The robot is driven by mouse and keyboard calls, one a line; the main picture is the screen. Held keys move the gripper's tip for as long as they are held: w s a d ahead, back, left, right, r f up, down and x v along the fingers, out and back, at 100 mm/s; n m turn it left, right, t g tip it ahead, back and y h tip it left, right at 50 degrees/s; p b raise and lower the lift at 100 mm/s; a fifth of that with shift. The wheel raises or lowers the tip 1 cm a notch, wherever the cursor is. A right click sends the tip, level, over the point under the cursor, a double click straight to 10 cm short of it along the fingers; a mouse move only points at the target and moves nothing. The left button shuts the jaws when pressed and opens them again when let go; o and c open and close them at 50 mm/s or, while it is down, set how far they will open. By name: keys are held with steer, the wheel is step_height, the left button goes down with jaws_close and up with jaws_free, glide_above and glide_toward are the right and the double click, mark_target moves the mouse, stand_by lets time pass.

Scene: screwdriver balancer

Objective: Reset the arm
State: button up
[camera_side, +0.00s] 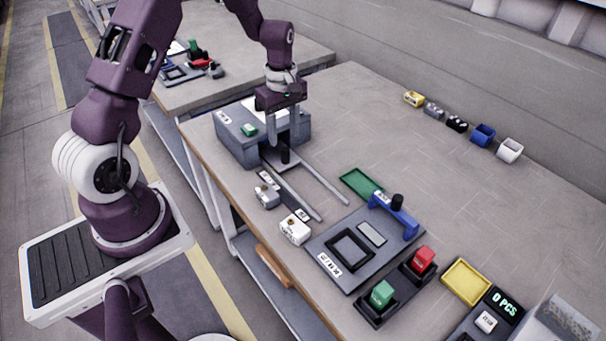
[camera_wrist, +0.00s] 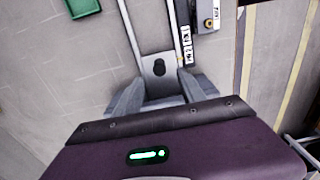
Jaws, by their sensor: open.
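My gripper (camera_side: 284,130) is open above the front of a grey box-like machine (camera_side: 235,147) on the workbench. In the wrist view, my gripper's two fingers (camera_wrist: 160,95) stand apart on either side of a small black knob (camera_wrist: 159,67). The knob (camera_side: 285,155) sits on a grey slide between two metal rails (camera_side: 325,180) that run out from the machine. I cannot tell whether the fingers touch anything. No object shows held between them.
A green tray (camera_side: 357,182), a dark fixture plate (camera_side: 322,245) with a blue bracket (camera_side: 408,222), red (camera_side: 424,257) and green (camera_side: 381,293) buttons, and a yellow tray (camera_side: 467,281) lie toward the front right. Several small blocks and cups line the back edge. The bench's middle back is clear.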

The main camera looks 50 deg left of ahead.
steer(key=s+d+r+m+t, duration=0.1)
steer(key=s+d+r+m, duration=0.15)
steer(key=r, duration=0.35)
steer(key=s+d+r+m+t, duration=0.1)
steer(key=s+d+r+m, duration=0.1)
steer(key=d+r+m, duration=0.3)
steer(key=s+d+r+m+t, duration=0.1)
steer(key=s+d+r, duration=0.15)
steer(key=r, duration=0.45)
steer(key=s+d+r+m+t, duration=0.1)
steer(key=s+d+m, duration=0.1)
steer(key=s, duration=0.3)
steer(key=s+d+r+m, duration=0.2)
steer(key=s+m, duration=0.2)
steer(key=s, duration=0.2)
steer(key=s+d+r+m+t, duration=0.1)
steer(key=s+d+r+m, duration=0.1)
steer(key=s, duration=0.3)
steer(key=shift+s+d+r+m+t, duration=0.25)
steer(key=shift+d+m, duration=0.2)
steer(key=shift+m, duration=0.3)
steer(key=shift+w, duration=0.1)
steer(key=shift+c, duration=0.5)
